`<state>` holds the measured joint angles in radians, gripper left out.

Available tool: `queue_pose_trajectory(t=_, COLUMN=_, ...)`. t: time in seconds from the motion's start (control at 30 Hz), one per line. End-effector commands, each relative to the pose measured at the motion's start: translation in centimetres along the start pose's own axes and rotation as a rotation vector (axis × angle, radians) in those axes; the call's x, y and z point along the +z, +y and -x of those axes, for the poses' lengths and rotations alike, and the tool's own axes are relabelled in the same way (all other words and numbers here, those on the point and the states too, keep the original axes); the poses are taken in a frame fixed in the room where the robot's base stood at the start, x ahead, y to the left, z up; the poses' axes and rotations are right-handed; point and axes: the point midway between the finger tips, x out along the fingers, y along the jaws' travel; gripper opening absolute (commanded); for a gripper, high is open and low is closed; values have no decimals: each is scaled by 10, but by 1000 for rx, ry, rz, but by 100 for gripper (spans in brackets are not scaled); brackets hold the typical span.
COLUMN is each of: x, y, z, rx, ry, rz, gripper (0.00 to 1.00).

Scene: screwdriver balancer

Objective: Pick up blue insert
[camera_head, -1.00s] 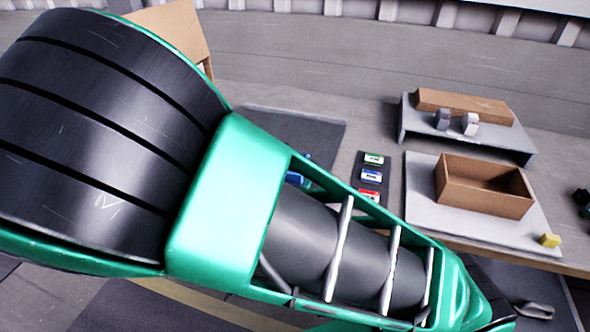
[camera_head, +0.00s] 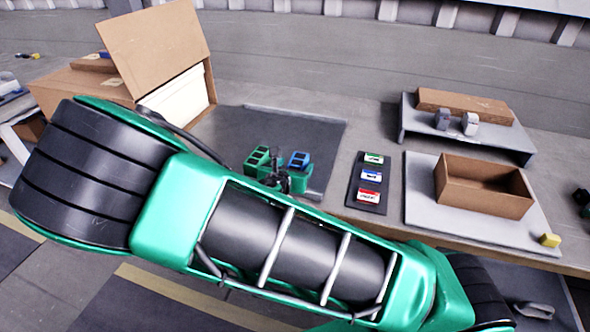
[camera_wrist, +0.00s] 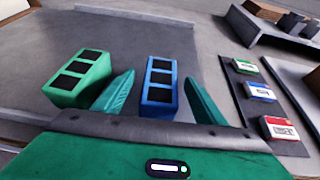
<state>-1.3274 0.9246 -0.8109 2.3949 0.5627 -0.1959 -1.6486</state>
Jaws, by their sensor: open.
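The blue insert (camera_wrist: 160,85) is a block with a row of dark square openings. In the wrist view it stands on the dark mat between the two fingers of my gripper (camera_wrist: 162,98), which is open. A gap shows between the insert and the right finger; whether the left finger touches it I cannot tell. In the head view the blue insert (camera_head: 299,160) shows near the mat's front edge, just beyond my gripper (camera_head: 285,178). A green insert (camera_wrist: 80,77) stands to the left, outside the left finger; the head view also shows it (camera_head: 257,157).
A dark panel (camera_head: 379,201) with green, blue and red labels lies right of the mat (camera_head: 322,124). Further right are a cardboard box (camera_head: 484,190) on a white board and a low shelf (camera_head: 415,127). An open carton (camera_head: 207,88) stands at the back left.

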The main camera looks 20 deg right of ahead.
Motion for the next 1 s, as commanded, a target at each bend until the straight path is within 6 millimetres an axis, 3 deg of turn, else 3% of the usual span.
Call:
queue_pose_trajectory(t=0.1, x=0, y=-1, z=-11, rx=-2, ry=-1, rz=0, gripper=65)
queue_pose_trajectory(t=0.3, x=0, y=0, z=-12, rx=0, ry=0, rz=0, gripper=65)
queue_pose_trajectory(t=0.5, x=0, y=0, z=-12, rx=0, ry=0, rz=0, gripper=21)
queue_pose_trajectory(t=1.0, x=6, y=0, z=-9, rx=0, ry=1, rz=-2, gripper=21)
